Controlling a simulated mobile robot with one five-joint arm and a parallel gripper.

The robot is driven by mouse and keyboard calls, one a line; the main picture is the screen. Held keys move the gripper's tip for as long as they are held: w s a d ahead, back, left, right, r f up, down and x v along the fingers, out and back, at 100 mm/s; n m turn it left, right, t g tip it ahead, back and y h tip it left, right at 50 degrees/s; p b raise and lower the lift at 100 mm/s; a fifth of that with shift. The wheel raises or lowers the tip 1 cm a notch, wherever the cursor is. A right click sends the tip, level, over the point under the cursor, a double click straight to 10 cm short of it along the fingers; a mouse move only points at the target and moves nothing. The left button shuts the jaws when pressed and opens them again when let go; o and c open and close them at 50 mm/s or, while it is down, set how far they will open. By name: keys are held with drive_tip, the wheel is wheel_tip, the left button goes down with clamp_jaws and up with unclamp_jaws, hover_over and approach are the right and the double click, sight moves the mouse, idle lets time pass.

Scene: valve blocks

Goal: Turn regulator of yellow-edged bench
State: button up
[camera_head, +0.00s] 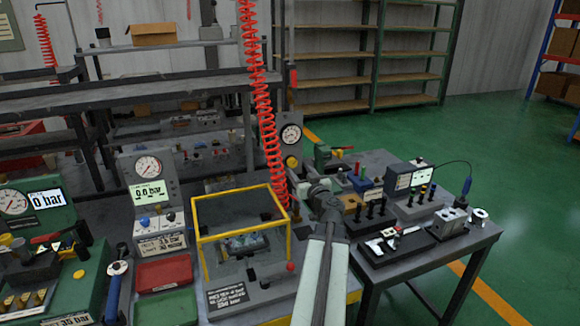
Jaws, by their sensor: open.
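The yellow-edged bench (354,296) fills the lower middle, with its yellow edge showing beside my arm. A grey upright unit with a round gauge (290,134) and a yellow knob (291,162) stands at its back, behind my arm's end. A grey console (152,185) with a gauge, a "0.0 bar" display and a blue knob (145,222) stands further left. I cannot tell for certain which knob is the task's regulator. My gripper (299,188) is open near the grey unit, below and right of the yellow knob; its fingertips are small and dark, and contact is unclear.
A red coiled hose (266,110) hangs close to my gripper. A yellow-framed guard (238,192) stands left of my arm. A dark table (435,255) with instruments is at right. Red (164,272) and green trays lie at left. Green floor is clear at far right.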

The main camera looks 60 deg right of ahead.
sight(293, 164)
drive_tip(key=x, duration=0.6)
drive_tip(key=shift+w+a, duration=0.1)
drive_tip(key=shift+w, duration=0.05)
drive_tip(key=c, duration=1.2)
drive_tip(key=shift+a, duration=0.1)
